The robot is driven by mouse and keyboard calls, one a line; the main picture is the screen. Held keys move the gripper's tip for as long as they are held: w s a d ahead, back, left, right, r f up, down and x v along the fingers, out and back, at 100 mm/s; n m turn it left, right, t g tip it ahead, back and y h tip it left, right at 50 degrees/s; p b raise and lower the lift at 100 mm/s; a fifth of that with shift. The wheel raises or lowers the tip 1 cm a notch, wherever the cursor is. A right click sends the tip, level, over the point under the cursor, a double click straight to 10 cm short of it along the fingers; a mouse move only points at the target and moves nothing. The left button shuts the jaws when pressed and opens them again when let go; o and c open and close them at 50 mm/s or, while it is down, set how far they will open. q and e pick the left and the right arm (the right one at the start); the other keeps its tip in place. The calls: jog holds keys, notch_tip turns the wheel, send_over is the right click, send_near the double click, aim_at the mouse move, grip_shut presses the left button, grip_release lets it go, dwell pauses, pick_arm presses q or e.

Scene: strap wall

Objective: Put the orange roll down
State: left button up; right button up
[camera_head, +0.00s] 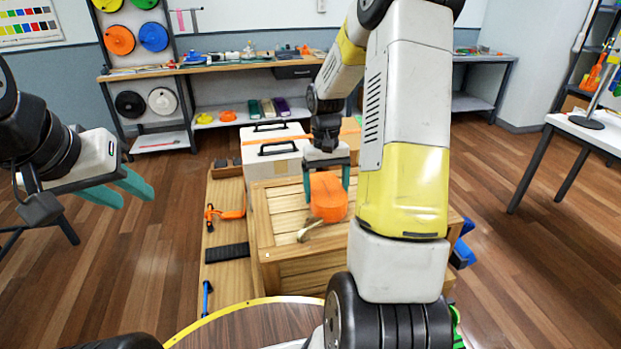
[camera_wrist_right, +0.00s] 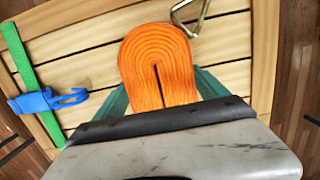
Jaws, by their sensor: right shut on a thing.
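The orange roll (camera_head: 327,197) is a rolled strap between the teal fingers of my right gripper (camera_head: 328,181), over the wooden crate (camera_head: 275,228). In the right wrist view the roll (camera_wrist_right: 158,65) shows its folded layers, with my right gripper (camera_wrist_right: 160,90) shut on it. The wooden slats of the crate top (camera_wrist_right: 222,40) lie behind it; I cannot tell whether the roll touches them. My left gripper (camera_head: 130,190) is at the left, over the floor and away from the crate. Its teal fingers are apart with nothing between them.
A metal hook (camera_head: 312,228) lies on the crate top by the roll. A green strap with a blue buckle (camera_wrist_right: 45,101) shows in the right wrist view. White cases (camera_head: 272,150) stand behind the crate. A wooden board (camera_head: 226,240) with an orange clamp lies left of it.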

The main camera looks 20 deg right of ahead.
aim_at(324, 186)
jog(key=o, duration=1.9)
notch_tip(324, 186, up, 12)
jog(key=w, duration=0.2)
jog(key=s+a+r+t, duration=0.2)
jog(key=s+a+r, duration=0.1)
jog(key=s, duration=0.4)
jog(key=s+a+r+t+y, duration=0.1)
jog(key=s+a+r+t, duration=0.2)
jog(key=s, duration=0.3)
jog(key=s+a+r+n+t+y, duration=0.1)
jog(key=s+a+r+t, duration=0.2)
jog(key=s, duration=0.4)
jog(key=shift+s+a+r, duration=0.2)
jog(key=shift+s+a, duration=0.1)
jog(key=shift+a, duration=0.5)
